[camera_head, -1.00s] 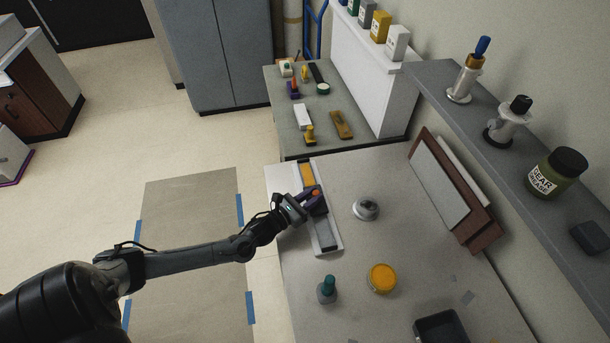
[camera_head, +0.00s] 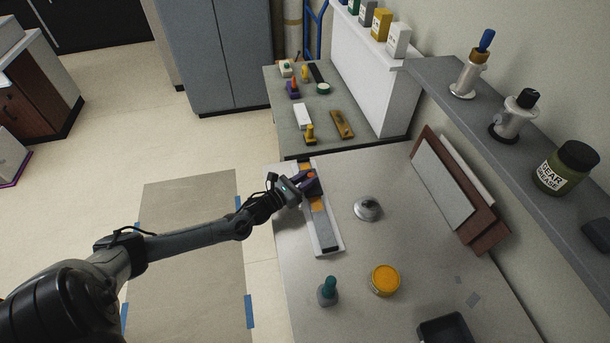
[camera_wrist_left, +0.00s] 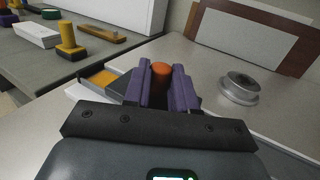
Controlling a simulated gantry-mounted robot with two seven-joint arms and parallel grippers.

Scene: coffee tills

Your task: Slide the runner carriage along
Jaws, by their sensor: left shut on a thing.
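The runner carriage is a dark block with an orange knob (camera_wrist_left: 160,70). It sits in a long white-edged rail (camera_head: 334,243) on the workbench, toward the rail's far end. My left gripper (camera_head: 310,180) has purple fingers shut on the knob, one finger on each side, as the left wrist view also shows (camera_wrist_left: 168,84). The fingers hide much of the carriage. Orange strip shows in the rail beyond the carriage and just on its near side, with a grey stretch nearer me. My right gripper is not in view.
A round metal piece (camera_head: 367,209) stands right of the rail. A side table (camera_head: 284,142) with small items adjoins the bench's far edge. Bench between these is clear.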

